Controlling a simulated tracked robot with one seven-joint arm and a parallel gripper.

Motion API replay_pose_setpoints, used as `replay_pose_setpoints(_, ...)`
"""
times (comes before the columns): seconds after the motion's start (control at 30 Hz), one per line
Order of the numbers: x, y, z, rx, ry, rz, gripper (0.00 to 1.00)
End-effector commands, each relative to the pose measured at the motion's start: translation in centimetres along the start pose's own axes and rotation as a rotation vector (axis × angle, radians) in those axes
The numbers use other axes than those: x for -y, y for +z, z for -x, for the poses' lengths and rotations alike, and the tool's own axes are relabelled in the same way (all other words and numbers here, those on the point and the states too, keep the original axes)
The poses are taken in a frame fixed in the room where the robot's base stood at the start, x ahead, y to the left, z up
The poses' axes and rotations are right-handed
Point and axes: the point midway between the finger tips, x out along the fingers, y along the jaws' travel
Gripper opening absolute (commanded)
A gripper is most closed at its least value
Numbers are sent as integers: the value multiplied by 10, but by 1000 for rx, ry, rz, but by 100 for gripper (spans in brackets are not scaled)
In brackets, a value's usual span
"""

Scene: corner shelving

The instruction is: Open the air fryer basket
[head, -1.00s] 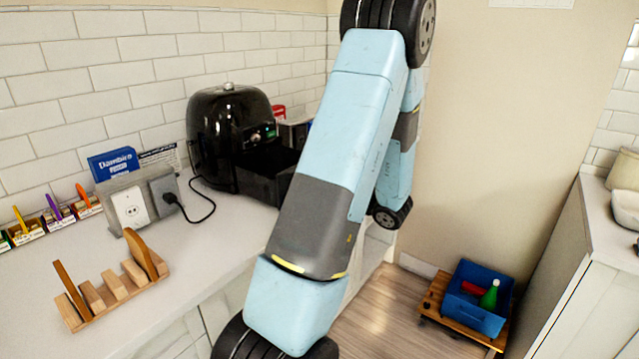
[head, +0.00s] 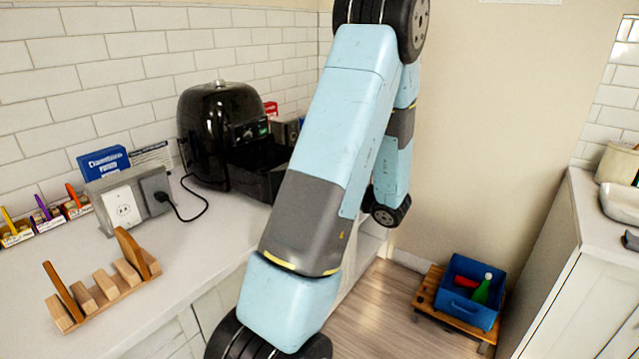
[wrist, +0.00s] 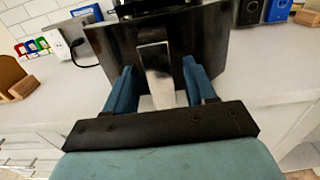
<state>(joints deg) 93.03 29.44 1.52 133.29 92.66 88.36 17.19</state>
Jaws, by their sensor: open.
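The black air fryer (head: 208,125) stands on the counter against the tiled wall. Its basket (head: 262,172) sticks out of the front in the head view, partly behind my arm. In the wrist view the basket's dark front (wrist: 112,48) fills the upper middle, with a silver handle (wrist: 158,82) hanging down from it. My gripper (wrist: 158,68) is open, with one blue finger on each side of the handle. Visible gaps separate both fingers from the handle. The head view hides my gripper behind my arm.
A wooden rack (head: 103,285) and a socket box (head: 125,200) with a cable stand left on the counter (head: 215,240). A blue bin (head: 468,293) sits on a low wooden stand on the floor. A white cabinet (head: 575,290) is at the right.

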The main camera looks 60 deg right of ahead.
Motion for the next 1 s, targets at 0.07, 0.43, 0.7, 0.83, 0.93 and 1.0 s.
replay_pose_setpoints(0.07, 0, 0, 15, -1, -4, 0, 55)
replay_pose_setpoints(0.43, 1, -1, 87, 0, -4, 0, 55)
replay_pose_setpoints(0.7, 0, -1, 117, 0, -3, -1, 55)
replay_pose_setpoints(0.83, 0, -1, 122, 0, -1, -1, 55)
replay_pose_setpoints(0.93, 0, -1, 122, 0, -1, 0, 55)
replay_pose_setpoints(1.0, 0, -1, 122, 0, -1, 0, 55)
